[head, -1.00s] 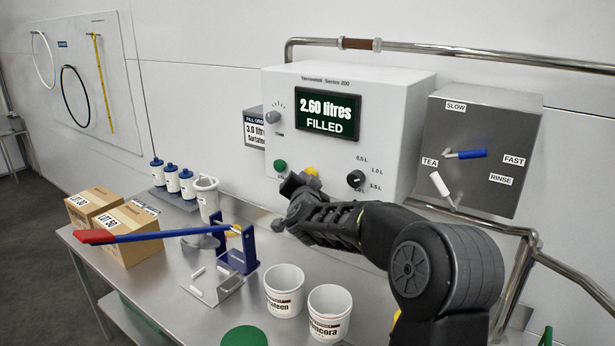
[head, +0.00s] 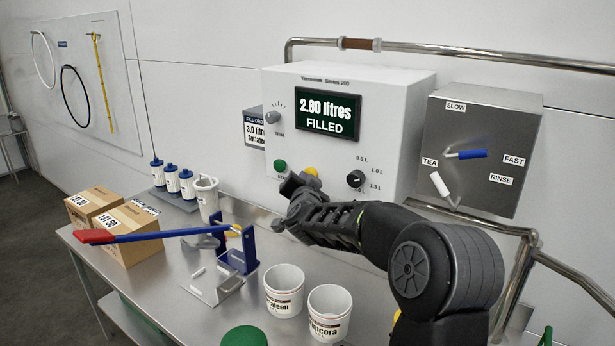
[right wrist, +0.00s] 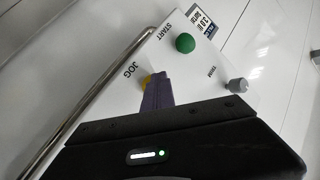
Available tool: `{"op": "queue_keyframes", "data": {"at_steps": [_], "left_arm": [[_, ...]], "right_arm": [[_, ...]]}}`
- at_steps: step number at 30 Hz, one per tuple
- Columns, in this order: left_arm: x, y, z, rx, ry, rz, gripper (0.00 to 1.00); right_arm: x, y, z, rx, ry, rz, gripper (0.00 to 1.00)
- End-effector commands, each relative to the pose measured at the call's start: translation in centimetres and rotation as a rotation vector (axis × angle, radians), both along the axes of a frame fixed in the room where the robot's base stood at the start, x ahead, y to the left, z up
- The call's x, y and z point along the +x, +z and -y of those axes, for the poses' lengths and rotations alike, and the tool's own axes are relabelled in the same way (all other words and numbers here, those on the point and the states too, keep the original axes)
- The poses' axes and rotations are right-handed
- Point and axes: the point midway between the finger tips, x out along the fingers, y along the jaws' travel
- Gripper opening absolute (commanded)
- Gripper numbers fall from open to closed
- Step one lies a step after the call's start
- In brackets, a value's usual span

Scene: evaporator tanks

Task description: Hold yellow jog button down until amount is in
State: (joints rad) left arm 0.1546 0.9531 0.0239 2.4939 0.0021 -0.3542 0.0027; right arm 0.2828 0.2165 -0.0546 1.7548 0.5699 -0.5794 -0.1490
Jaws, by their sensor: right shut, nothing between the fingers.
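The yellow jog button (head: 312,171) sits low on the front of the white control box (head: 405,100), right of the green start button (head: 280,166). My right gripper (head: 292,184) is shut and its tips are at the jog button, covering part of it. In the right wrist view the shut fingers (right wrist: 157,92) overlap the jog button (right wrist: 147,80) beside the JOG label and seem to touch it. The display (head: 327,114) reads 2.80 litres FILLED. The order card (head: 255,129) beside the box reads 3.0 litres. My left gripper is not in view.
A dark selector knob (head: 355,178) is right of the jog button. A grey panel with a blue lever (head: 470,154) and a white lever (head: 440,184) stands further right. Two white cups (head: 284,290), a blue lever press (head: 240,250) and boxes (head: 132,232) occupy the bench below.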

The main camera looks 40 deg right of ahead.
Motion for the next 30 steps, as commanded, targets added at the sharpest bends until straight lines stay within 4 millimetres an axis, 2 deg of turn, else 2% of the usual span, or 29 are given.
{"op": "queue_keyframes", "data": {"at_steps": [14,30], "left_arm": [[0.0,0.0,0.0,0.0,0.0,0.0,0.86],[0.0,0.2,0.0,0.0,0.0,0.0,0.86]], "right_arm": [[-0.1,0.0,0.0,-0.001,-0.002,0.001,0.0],[-0.6,0.0,-1.8,-0.001,0.0,-0.001,0.0]]}}
